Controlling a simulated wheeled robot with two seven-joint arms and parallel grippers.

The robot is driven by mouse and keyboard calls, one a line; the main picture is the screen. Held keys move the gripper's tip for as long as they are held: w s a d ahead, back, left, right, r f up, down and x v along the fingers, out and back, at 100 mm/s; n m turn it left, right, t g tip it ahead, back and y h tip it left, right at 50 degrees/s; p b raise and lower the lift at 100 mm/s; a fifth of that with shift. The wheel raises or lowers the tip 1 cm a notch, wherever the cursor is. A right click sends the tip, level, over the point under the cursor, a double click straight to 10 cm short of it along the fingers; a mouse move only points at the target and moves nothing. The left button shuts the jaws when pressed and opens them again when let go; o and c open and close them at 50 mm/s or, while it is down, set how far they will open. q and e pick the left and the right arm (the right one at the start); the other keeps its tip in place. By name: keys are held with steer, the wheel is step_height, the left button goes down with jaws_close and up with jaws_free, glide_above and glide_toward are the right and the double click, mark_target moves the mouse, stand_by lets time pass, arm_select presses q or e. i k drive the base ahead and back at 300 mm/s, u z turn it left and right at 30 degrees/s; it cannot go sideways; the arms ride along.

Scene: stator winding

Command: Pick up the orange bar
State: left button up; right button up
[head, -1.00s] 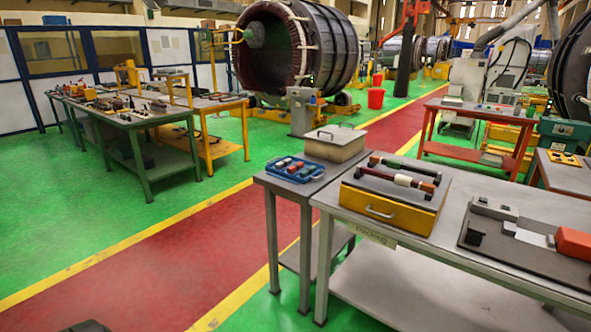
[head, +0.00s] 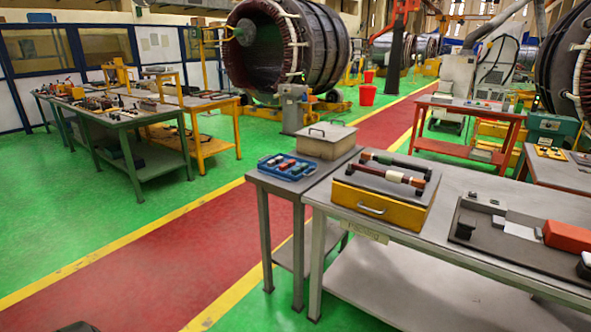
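An orange-red bar-shaped block (head: 568,236) lies on a dark grey mat (head: 490,246) on the right part of the near grey table, close to the right picture edge. It rests flat beside a pale metal plate (head: 521,229). No gripper fingers can be made out, and nothing is seen holding the block.
A yellow drawer box (head: 368,207) with two rods on top stands on the near table (head: 450,205). Left of it are a blue tray (head: 270,172) of small parts and a lidded beige box (head: 327,146). Red and green floor lies open at left.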

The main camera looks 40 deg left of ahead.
mark_target(286, 165)
steer(key=k, duration=1.25)
steer(key=u, duration=0.45)
steer(key=i, duration=0.35)
steer(key=u, duration=0.75)
steer(key=i, duration=1.75)
steer(key=z, duration=0.55)
